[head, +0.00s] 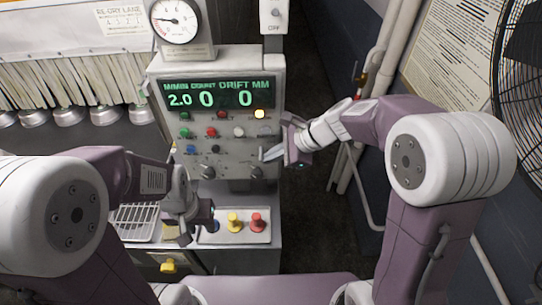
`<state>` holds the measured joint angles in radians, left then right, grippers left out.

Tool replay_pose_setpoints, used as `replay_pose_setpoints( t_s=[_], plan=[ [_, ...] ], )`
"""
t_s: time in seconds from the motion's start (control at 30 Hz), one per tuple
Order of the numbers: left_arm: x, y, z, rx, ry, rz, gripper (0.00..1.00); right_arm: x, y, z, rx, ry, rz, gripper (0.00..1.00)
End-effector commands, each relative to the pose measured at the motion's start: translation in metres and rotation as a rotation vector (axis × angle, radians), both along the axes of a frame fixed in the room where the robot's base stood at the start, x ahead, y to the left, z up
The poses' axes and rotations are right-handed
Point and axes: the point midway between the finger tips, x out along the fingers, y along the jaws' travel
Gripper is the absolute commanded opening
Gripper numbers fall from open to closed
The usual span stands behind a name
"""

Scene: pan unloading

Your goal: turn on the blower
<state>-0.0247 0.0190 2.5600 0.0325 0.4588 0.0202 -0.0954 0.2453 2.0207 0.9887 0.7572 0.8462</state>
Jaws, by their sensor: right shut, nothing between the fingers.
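A grey control panel (228,160) stands in the middle of the head view, with lamps, buttons and two black knobs on its face. Its labels are too small to read, so I cannot tell which control is the blower's. A small switch box (273,22) above the panel reads OFF under its toggle. My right gripper (270,154) is shut and empty, its fingertips pointing left close to the panel's lower right face. I cannot tell if they touch it. My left gripper (186,236) hangs low in front of the panel's base; its fingers are too small to judge.
The display (220,95) reads 2.0, 0 and 0, and a yellow lamp (260,114) is lit. A round gauge (175,20) stands above. A tray (262,239) holds coloured knobbed pieces below. A black fan (520,80) and pipes are at the right.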

Motion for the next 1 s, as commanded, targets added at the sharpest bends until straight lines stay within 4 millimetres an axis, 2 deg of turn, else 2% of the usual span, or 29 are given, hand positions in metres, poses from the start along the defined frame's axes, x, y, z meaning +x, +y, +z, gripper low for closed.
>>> replay_pose_setpoints(
  t_s=[0.53,1.0],
  plan=[
    [0.000,0.000,0.004,0.000,0.000,0.000,0.36,0.000,0.000,0.004,0.000,0.000,0.000,0.00],
    [0.000,0.000,0.015,0.000,0.000,0.000,0.36,0.001,0.000,0.016,0.001,0.000,0.000,0.00]
  ],
)
